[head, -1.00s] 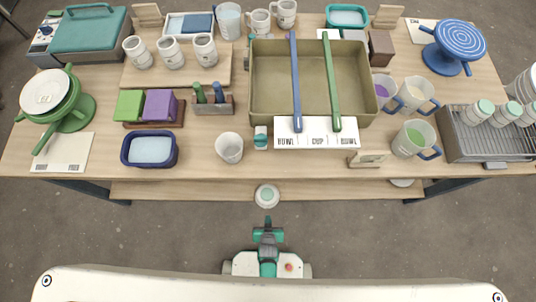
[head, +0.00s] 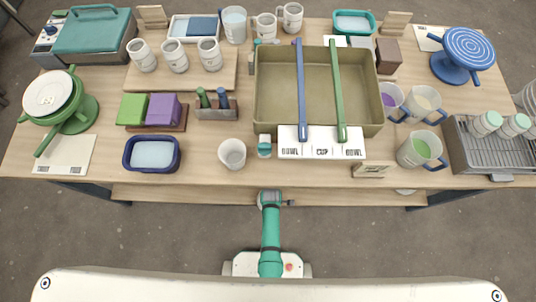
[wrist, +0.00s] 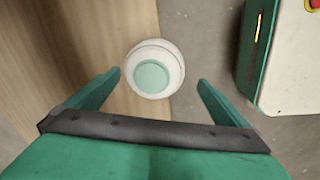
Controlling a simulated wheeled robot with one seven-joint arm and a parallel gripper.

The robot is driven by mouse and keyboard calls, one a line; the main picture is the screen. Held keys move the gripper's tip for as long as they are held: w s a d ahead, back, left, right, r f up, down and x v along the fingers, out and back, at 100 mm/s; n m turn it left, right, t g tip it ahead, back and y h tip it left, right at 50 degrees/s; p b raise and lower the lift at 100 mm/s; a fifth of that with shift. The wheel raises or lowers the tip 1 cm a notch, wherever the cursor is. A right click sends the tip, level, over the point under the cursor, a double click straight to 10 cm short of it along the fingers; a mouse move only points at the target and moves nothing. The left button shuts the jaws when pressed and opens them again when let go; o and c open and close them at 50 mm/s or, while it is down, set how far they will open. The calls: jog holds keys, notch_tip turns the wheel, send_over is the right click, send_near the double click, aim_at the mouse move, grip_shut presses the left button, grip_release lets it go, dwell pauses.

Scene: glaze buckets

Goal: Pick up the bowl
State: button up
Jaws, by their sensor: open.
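The bowl (wrist: 168,51) is white and round with a pale green disc at its centre, seen from above in the wrist view. It sits by the edge of a wooden board, with grey floor beyond. I cannot tell whether the disc is its inside or its base. My gripper (wrist: 160,83) is open, its two green fingers on either side of the bowl's near part, with nothing between them held. In the head view my arm's end (head: 270,198) is at the lower shelf and hides the bowl.
The lower shelf (head: 340,196) runs under the tabletop's front edge. A white cup (head: 232,154), a blue tub (head: 152,153) and an olive basin (head: 318,92) stand on the table above. A white and green box with a red button (wrist: 290,60) is at the wrist view's right.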

jog(key=w+r+n, duration=0.1)
jog(key=w+n+g, duration=0.1)
jog(key=n, duration=0.1)
jog(key=shift+a+r, duration=0.2)
jog(key=shift+r, duration=0.15)
jog(key=shift+f, duration=0.1)
jog(key=shift+w+a+f, duration=0.1)
jog(key=shift+f, duration=1.7)
jog(key=shift+w+a+f, duration=0.1)
jog(key=shift+f, duration=1.7)
jog(key=shift+c, duration=0.3)
jog(key=c, duration=0.9)
